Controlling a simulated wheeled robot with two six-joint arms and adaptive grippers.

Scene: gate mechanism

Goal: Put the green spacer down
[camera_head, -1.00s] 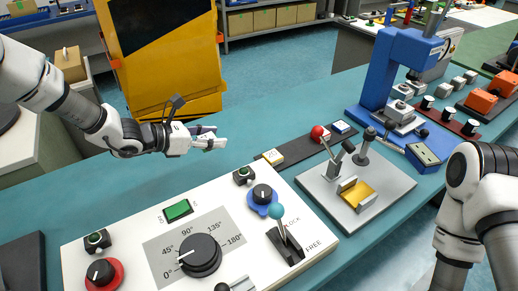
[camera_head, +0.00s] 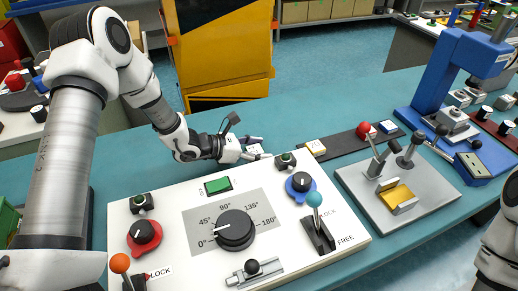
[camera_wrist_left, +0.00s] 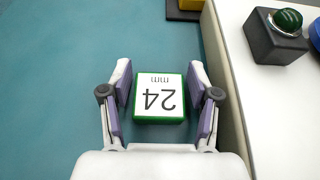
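The green spacer (camera_wrist_left: 160,98) has a white top marked "24 mm". In the left wrist view it sits between the two fingers of my left gripper (camera_wrist_left: 161,105), with a narrow strip of teal bench showing on each side of it. The gripper is open around it, and the spacer appears to rest on the bench. In the head view my left gripper (camera_head: 257,147) is low over the bench, just behind the white control panel, and mostly hides the spacer. My right gripper is out of view.
The white control panel (camera_head: 180,267) with knobs and levers stands close beside the gripper. A dark strip (camera_head: 346,143) carries a yellow-edged block (camera_head: 315,147) and a blue-edged block (camera_head: 387,127). A grey plate (camera_head: 424,205) holds a yellow part (camera_head: 398,194). Bare teal bench (camera_head: 290,118) lies behind the gripper.

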